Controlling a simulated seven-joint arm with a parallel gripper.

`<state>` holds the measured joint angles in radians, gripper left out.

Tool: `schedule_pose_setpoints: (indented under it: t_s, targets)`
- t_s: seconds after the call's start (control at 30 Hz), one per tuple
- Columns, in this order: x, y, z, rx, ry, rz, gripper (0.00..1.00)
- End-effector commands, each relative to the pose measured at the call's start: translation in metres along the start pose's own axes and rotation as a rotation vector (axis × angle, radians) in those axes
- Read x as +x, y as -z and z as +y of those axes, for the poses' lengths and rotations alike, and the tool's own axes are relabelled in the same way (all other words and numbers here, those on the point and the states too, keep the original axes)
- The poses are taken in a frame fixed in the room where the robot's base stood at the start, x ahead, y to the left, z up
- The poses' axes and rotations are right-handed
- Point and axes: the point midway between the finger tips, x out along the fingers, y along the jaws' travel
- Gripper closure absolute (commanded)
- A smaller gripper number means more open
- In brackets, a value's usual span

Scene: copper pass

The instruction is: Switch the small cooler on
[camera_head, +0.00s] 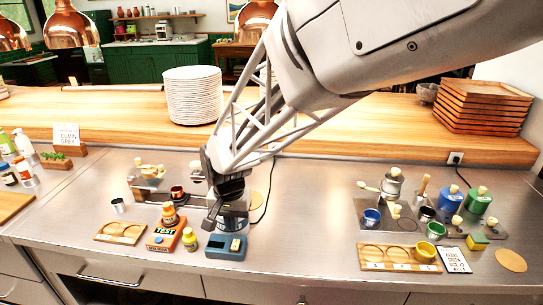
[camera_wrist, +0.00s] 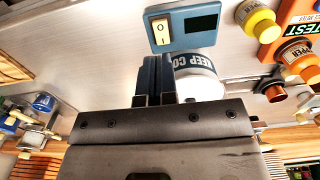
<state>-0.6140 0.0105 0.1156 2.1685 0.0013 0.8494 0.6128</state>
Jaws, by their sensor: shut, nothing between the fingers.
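The small cooler has a blue box (camera_head: 222,252) with a cream rocker switch (camera_head: 236,245) at the counter's front. In the wrist view the box (camera_wrist: 182,15) shows its switch (camera_wrist: 161,34), marked I and O, beside a dark display (camera_wrist: 201,22). A white round body (camera_wrist: 200,84) with a dark band reading "KEEP CO" adjoins the box; the rest of the band is hidden. My gripper (camera_head: 209,224) is shut and empty, pointing down just behind and left of the box. Its fingertips (camera_wrist: 154,60) appear close to the switch, but I cannot tell whether they touch anything.
An orange TEST box (camera_head: 160,240) with small jars stands left of the cooler, and a wooden holder (camera_head: 120,234) lies farther left. Stacked plates (camera_head: 192,96) stand on the wooden shelf behind. Bare counter (camera_head: 305,230) lies between.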

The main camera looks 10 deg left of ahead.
Motion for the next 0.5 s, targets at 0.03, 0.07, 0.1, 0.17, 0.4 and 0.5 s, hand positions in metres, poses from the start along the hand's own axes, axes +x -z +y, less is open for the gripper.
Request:
schedule_pose_setpoints:
  t_s: [0.03, 0.07, 0.1, 0.17, 0.4, 0.5]
  targets:
    - [0.008, 0.000, 0.000, 0.000, -0.001, -0.001, 1.00]
    - [0.013, 0.000, 0.000, 0.000, -0.001, -0.002, 1.00]
    - [0.020, 0.000, 0.000, 0.000, -0.001, -0.002, 1.00]
    - [0.029, 0.000, 0.000, 0.000, -0.001, -0.002, 1.00]
    - [0.055, 0.000, 0.000, 0.000, 0.000, 0.000, 1.00]
    - [0.062, 0.000, 0.000, 0.000, 0.000, 0.000, 1.00]
